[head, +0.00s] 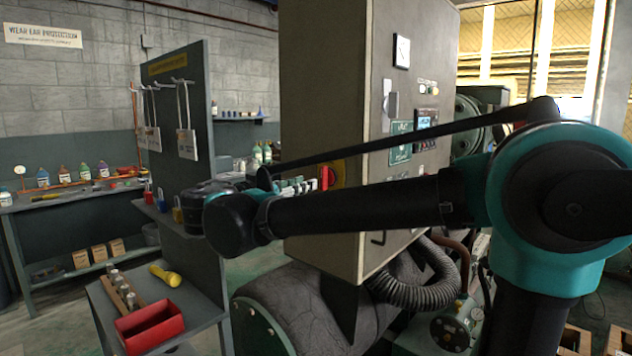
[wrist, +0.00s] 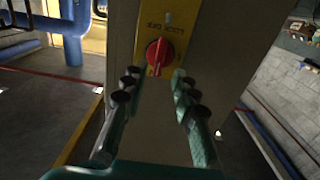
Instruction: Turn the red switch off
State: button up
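The red switch (wrist: 160,57) is a round rotary knob with a raised grip bar, on a yellow plate (wrist: 178,20) with dark lettering. Its bar stands near upright, slightly tilted, in the wrist view. In the head view the red switch (head: 325,178) sits on the side of the tall beige cabinet (head: 325,85). My gripper (wrist: 157,77) is open and empty, its fingers pointing at the switch, one on either side of it in the picture. It also shows in the head view (head: 311,185) just left of the switch, partly behind my arm. Contact cannot be told.
A dark tool board (head: 187,110) with hanging tags stands left of the cabinet. A low bench holds a red bin (head: 150,328) and a yellow flashlight (head: 165,275). A large tank (head: 310,310) and a ribbed hose (head: 415,285) lie below the cabinet.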

aim_at(321, 179)
jog(key=x, duration=0.5)
jog(key=shift+w+d, duration=0.25)
grip_shut()
jog(key=shift+a, duration=0.1)
jog(key=n, duration=0.4)
jog(key=shift+n, duration=0.3)
jog(key=n, duration=0.4)
jog(key=shift+n, duration=0.3)
